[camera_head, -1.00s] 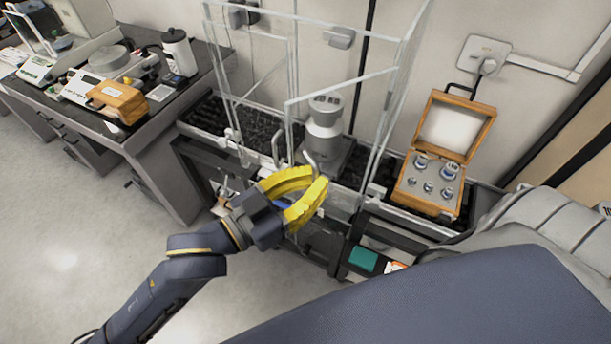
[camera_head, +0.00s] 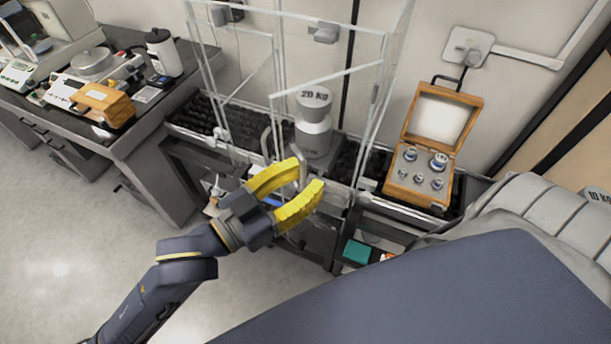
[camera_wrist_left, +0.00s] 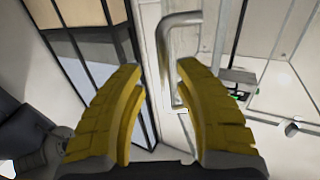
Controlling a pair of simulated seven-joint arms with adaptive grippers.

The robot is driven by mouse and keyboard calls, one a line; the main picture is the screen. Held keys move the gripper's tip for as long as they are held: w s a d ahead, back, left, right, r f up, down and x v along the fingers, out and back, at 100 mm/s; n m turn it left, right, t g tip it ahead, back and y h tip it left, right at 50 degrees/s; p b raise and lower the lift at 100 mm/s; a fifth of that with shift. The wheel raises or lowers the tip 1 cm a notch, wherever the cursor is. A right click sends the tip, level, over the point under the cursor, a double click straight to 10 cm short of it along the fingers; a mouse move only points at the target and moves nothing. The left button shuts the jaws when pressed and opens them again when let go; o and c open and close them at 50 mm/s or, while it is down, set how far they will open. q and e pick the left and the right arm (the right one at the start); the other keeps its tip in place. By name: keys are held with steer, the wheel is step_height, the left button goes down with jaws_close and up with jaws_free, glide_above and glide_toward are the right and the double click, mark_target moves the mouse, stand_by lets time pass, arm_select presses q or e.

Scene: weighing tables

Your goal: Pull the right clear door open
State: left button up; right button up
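The right clear door (camera_head: 335,130) is the right front panel of a transparent enclosure. A metal weight marked 20 KG (camera_head: 314,125) stands inside, seen partly through the panel. My left gripper (camera_head: 309,172) is open in front of the door, its yellow fingers spread on either side of the door's bent metal handle (camera_head: 301,172). In the left wrist view the handle (camera_wrist_left: 163,45) rises between the fingertips, closer to the right finger; no firm contact shows. The left door's handle (camera_head: 265,143) is just left of the gripper. My right gripper is not in view.
A wooden case of several weights (camera_head: 421,182) stands open right of the enclosure. A dark bench (camera_head: 125,148) with balances and a bottle (camera_head: 163,52) is at the left. The floor (camera_head: 70,235) in front of the bench is clear.

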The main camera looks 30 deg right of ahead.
arm_select(q)
steer(key=s+a, duration=0.1)
steer(key=a, duration=0.6)
steer(key=shift+s, duration=0.15)
steer(key=shift+o, duration=0.5)
